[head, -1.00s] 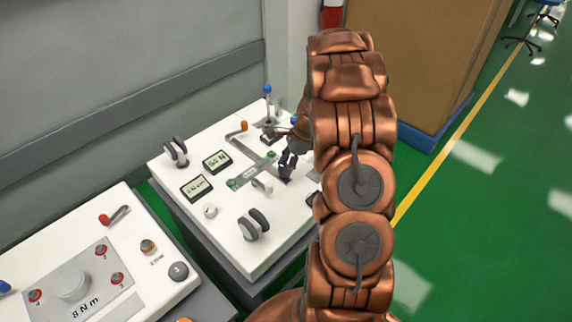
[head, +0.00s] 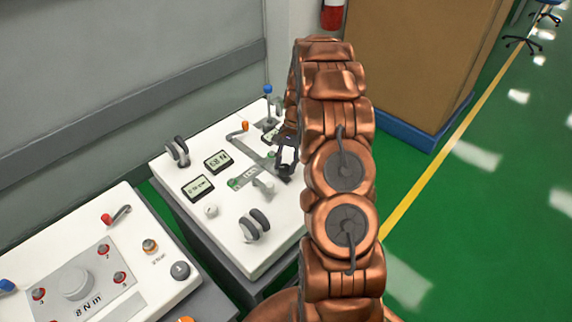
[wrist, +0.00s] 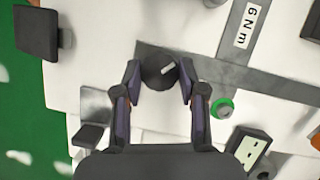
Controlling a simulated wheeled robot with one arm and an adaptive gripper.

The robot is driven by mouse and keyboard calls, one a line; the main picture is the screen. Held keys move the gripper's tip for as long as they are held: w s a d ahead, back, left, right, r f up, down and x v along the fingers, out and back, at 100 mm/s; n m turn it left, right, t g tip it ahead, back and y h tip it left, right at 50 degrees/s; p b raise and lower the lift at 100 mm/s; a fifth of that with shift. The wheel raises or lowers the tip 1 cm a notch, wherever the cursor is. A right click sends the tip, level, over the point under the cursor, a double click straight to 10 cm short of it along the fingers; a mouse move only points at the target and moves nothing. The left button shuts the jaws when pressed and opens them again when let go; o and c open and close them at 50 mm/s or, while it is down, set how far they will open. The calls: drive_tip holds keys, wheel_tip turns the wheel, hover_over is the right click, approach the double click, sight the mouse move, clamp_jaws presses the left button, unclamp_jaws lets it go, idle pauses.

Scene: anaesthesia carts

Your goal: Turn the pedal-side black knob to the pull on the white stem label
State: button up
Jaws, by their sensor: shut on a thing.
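The black knob (wrist: 157,74) is a round dial with a white pointer mark, on a grey strip in the wrist view. The mark points up and to the right in that view. My gripper (wrist: 159,83) is shut on the knob, one finger on each side. In the head view my gripper (head: 286,158) is over the right part of the white panel, and the knob is mostly hidden there. A white label (wrist: 251,25) on the grey strip appears to read 6 Nm. A display (head: 217,161) appears to read 68 N.
A second display (head: 198,187) is too small to read surely. A green knob (wrist: 222,107) sits close to my right finger. A dark square pad (wrist: 38,32) stands at upper left in the wrist view. Another cart (head: 135,275) stands at front left.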

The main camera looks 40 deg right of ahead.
drive_tip(key=shift+n+g, duration=0.4)
drive_tip(key=shift+n, duration=0.6)
drive_tip(key=o, duration=1.1)
drive_tip(key=shift+o, duration=0.2)
drive_tip(key=shift+w, duration=0.1)
drive_tip(key=v, duration=1.2)
drive_tip(key=shift+a, duration=0.2)
